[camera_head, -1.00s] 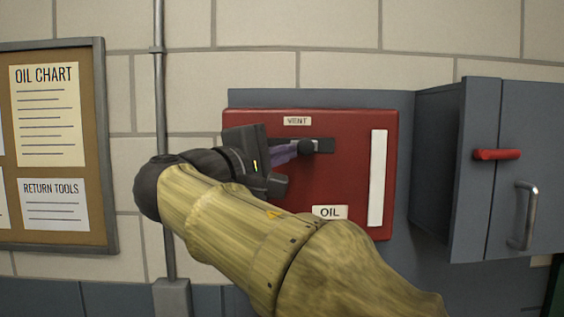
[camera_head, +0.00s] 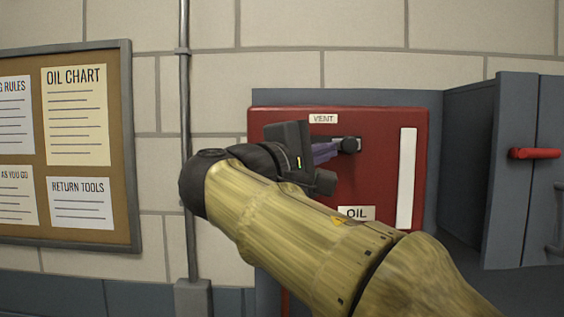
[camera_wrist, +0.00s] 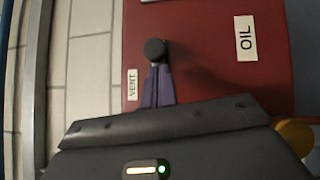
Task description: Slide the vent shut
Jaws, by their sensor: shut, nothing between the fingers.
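The vent slider has a round black knob (camera_head: 350,145) on a short dark track under the VENT label (camera_head: 323,118), on a red casing (camera_head: 380,185). The knob is at the right end of the track. My gripper (camera_head: 334,149) is shut and empty, its purple fingers reaching in from the left with their tips at the knob's left side. In the wrist view the knob (camera_wrist: 155,50) is just beyond my closed fingertips (camera_wrist: 155,72), seemingly touching them. The fingers and gripper body hide the left part of the track.
A white strip (camera_head: 407,178) and an OIL label (camera_head: 356,213) are on the casing. A grey cabinet (camera_head: 500,170) with a red handle (camera_head: 534,153) stands at the right. A vertical pipe (camera_head: 184,110) and a notice board (camera_head: 125,150) are at the left.

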